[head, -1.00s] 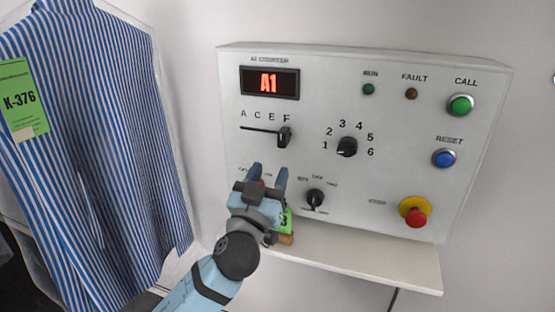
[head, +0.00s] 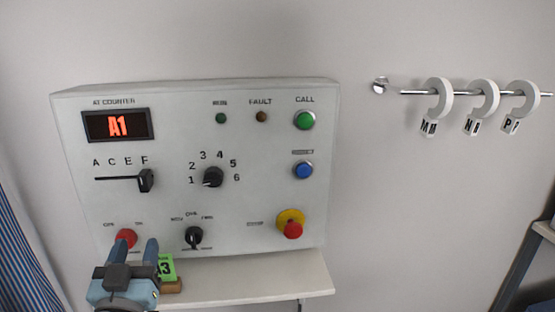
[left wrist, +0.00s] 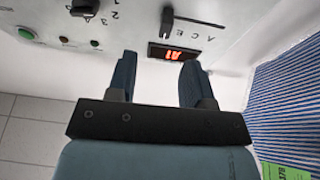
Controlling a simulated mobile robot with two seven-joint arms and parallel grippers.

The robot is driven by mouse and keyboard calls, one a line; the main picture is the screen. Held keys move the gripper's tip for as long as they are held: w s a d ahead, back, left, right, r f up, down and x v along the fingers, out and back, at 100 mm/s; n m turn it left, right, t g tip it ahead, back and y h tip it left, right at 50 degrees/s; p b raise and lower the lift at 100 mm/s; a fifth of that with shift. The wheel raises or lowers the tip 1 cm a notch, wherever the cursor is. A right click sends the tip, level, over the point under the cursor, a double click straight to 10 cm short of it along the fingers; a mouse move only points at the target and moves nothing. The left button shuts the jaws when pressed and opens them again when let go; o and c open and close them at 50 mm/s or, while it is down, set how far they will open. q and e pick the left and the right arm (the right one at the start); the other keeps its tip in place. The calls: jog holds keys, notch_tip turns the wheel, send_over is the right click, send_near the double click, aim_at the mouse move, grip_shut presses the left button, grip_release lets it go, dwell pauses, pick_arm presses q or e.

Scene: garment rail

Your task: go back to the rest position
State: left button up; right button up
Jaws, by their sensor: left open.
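My left gripper (head: 137,252) is at the lower left of the head view, in front of the lower left part of the control panel (head: 270,140). Its two blue fingers are apart with nothing between them. It also shows in the left wrist view (left wrist: 158,80), with fingers spread and empty, the panel beyond them. The panel display (head: 117,125) reads A1. The slider knob (head: 146,180) stands at F. A red knob (head: 126,237) shows just above the fingers. My right gripper is not in view.
A wall rail (head: 465,92) with several white hooks is at the right. A striped blue garment (head: 22,265) hangs at the left edge.

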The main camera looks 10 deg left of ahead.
pick_arm(q)
jog(key=s+d+f+m+g+h, duration=0.2)
jog(key=d+f+g+h, duration=0.1)
jog(key=f, duration=0.9)
jog(key=s+d+f+m+g+h, duration=0.1)
jog(key=s+d+f+g+h, duration=0.15)
jog(key=f, duration=0.85)
jog(key=s+d+f+m+g+h, duration=0.1)
jog(key=s+d+f+g, duration=0.2)
jog(key=s+f, duration=0.35)
jog(key=s+d+f+m+g+h, duration=0.1)
jog(key=s+d+f+g+h, duration=0.2)
jog(key=f, duration=0.6)
notch_tip(320, 180, up, 14)
jog(key=s+a+t+y+p, duration=0.1)
jog(key=a+p, duration=0.1)
jog(key=p, duration=1.4)
jog(key=shift+s+y+p, duration=0.35)
jog(key=shift+s, duration=0.05)
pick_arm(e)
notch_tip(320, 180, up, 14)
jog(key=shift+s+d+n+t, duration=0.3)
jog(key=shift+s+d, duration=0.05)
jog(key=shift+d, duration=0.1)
pick_arm(q)
jog(key=shift+r, duration=0.1)
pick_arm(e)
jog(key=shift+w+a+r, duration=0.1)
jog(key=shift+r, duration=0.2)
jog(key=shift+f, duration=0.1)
